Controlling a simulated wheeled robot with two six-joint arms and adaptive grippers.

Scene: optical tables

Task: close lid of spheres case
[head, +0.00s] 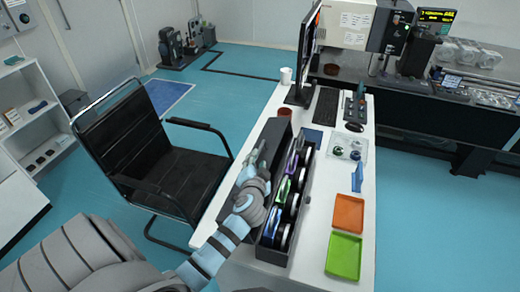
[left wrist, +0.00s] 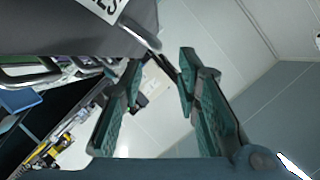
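The spheres case (head: 272,256) is a long dark box on the white desk. It stands open, with blue, green and purple items and round pieces in its compartments. Its dark lid (head: 274,133) is raised along the left side of the box, partly hidden by my left arm. My left gripper (head: 261,154) is at the lid. In the left wrist view, the lid (left wrist: 70,30) with part of a white label fills the upper left. The fingers of my left gripper (left wrist: 162,60) are apart, with the lid's edge close to their tips; contact is unclear. My right gripper is out of view.
The white desk (head: 312,232) also holds an orange tray (head: 348,213), a green tray (head: 343,256), a keyboard (head: 326,106), a monitor (head: 305,55) and a white cup (head: 286,77). A black chair (head: 150,150) stands left of the desk, close to my left arm.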

